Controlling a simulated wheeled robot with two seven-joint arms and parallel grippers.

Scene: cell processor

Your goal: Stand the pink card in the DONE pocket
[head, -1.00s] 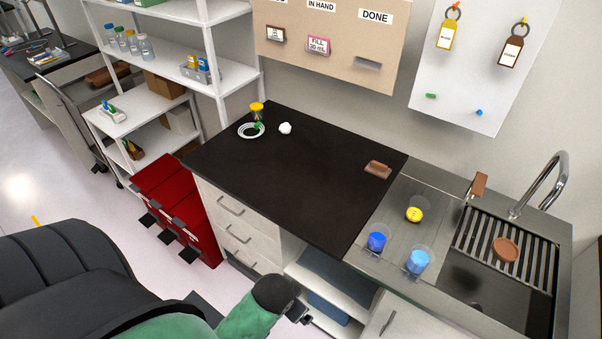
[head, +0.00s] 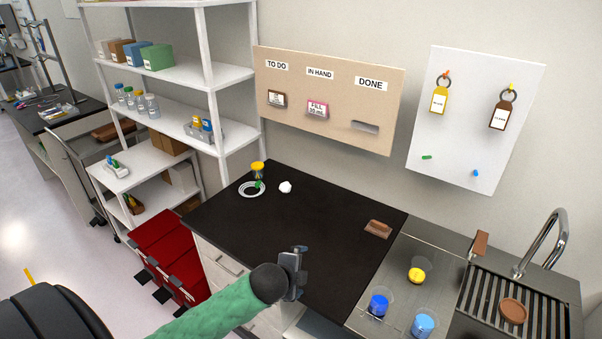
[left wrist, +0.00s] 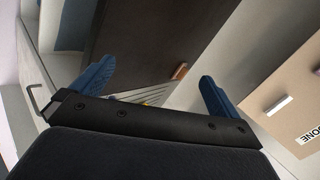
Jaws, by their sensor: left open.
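The pink card (head: 317,108) stands in the pocket under the IN HAND label on the tan wall board (head: 335,75). The DONE pocket (head: 365,127) is a pale slot to the right of it, with no card showing in it. It also shows in the left wrist view (left wrist: 278,106), at the right beside the DONE label. My left gripper (head: 294,268) is over the front edge of the black counter, below and well apart from the board. Its blue fingers are spread and empty in the left wrist view (left wrist: 158,84). My right gripper is out of sight.
A brown card (head: 277,98) stands in the TO DO pocket. The black counter (head: 310,225) holds an hourglass-like timer (head: 257,172), a white coil, a white lump and a brown block (head: 377,229). Beakers (head: 379,304) and a sink are at right. Air before the board is clear.

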